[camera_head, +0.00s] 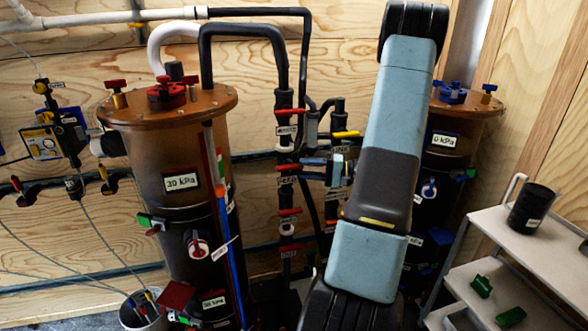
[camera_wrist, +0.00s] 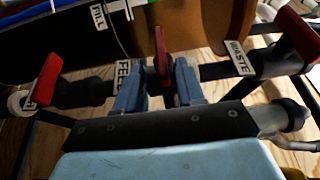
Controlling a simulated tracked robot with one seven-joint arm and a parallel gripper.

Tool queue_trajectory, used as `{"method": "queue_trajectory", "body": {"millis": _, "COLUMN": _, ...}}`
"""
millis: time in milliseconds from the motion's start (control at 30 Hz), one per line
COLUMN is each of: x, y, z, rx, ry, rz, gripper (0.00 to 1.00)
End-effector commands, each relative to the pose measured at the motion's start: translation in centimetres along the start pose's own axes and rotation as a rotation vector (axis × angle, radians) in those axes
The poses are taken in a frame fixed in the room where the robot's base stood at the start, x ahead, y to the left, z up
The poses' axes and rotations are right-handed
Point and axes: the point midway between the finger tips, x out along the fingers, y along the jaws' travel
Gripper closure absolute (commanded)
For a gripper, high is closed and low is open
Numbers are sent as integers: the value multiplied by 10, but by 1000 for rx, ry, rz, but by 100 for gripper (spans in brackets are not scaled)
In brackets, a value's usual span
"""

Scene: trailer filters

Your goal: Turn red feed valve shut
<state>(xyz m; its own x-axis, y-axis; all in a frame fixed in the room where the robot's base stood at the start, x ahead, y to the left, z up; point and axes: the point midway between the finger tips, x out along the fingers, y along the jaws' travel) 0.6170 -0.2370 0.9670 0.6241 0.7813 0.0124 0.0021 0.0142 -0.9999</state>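The red feed valve handle (camera_wrist: 161,52) is in the wrist view, on a dark pipe beside a partly hidden label that reads "FEE" (camera_wrist: 122,75). The handle stands crosswise to the pipe. My gripper (camera_wrist: 160,85) is open, with one blue finger on each side of the handle. A gap shows at the left finger; I cannot tell whether the right finger touches. In the head view, a red handle (camera_head: 288,167) sits across the vertical pipe between two labels and appears to be the same one.
Other red handles flank the feed valve in the wrist view, one at left (camera_wrist: 42,78) and one at right (camera_wrist: 297,35) past the "WASTE" label (camera_wrist: 240,58). A brown filter tank (camera_head: 160,140) stands left of the pipe. A shelf cart (camera_head: 500,228) stands at right.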

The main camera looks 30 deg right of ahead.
Motion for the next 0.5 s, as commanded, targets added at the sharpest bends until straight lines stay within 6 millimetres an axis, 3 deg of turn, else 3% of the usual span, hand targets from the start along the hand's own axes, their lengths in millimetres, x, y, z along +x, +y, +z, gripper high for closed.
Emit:
{"method": "queue_trajectory", "body": {"millis": 200, "x": -43, "y": 1, "z": -1, "rx": 1, "ry": 3, "rz": 1, "gripper": 62}}
{"method": "queue_trajectory", "body": {"millis": 500, "x": -73, "y": 1, "z": 0, "rx": 2, "ry": 1, "rz": 1, "gripper": 62}}
